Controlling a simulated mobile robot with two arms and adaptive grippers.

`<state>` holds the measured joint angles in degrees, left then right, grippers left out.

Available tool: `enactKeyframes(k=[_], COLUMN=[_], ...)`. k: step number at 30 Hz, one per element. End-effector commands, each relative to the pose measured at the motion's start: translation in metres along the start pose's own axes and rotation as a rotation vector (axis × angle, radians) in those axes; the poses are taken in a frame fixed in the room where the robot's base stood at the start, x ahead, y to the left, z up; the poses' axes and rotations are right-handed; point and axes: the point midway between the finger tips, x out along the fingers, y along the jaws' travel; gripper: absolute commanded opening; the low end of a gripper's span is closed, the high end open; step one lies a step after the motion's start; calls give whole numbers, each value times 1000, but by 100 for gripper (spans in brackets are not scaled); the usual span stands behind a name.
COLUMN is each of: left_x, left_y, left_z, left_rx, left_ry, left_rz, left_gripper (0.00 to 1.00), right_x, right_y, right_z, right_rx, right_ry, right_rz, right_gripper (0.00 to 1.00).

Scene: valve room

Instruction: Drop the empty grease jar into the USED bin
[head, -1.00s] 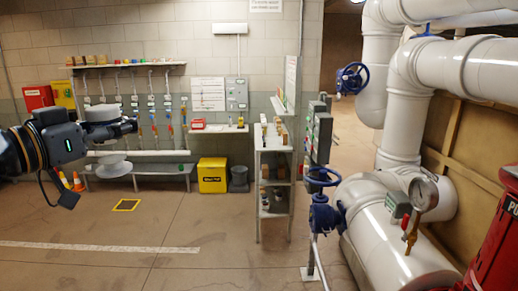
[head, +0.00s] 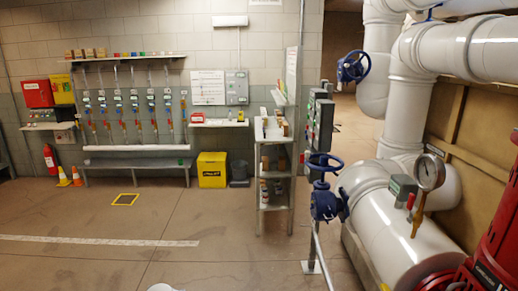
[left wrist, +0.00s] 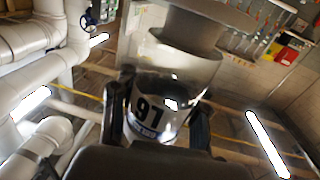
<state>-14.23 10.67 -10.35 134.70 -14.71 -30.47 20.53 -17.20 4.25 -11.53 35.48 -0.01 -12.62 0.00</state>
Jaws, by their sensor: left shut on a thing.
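My left gripper is out of the head view, and so is my right. A yellow bin with a dark label (head: 212,170) stands on the floor by the far wall in the head view. The label is too small to read, so I cannot tell if it is the USED bin. A grey bin (head: 239,172) stands just right of it.
A metal shelf unit (head: 274,190) stands right of the bins. A blue valve wheel (head: 323,162) and white pipes (head: 388,215) fill the right side. The middle floor is open.

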Motion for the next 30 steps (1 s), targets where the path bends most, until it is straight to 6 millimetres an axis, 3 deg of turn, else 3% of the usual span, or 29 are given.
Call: enactKeyframes(k=[1,6,22,30], left_x=[-10,-30,-44,-97], left_y=[0,-3,-2,4], left_z=[15,35,45,67], left_rx=[-6,-1,-1,-6], left_ry=[-6,-2,-3,-7], left_rz=[-24,-77,-90,-87], left_gripper=[0,0,0,0], right_x=[5,10,10,10], right_y=[1,3,6,6], right_z=[0,1,1,1], right_rx=[0,-1,-2,-1], right_ry=[1,1,0,1], right_rz=[1,3,8,8], right_gripper=[0,0,0,0])
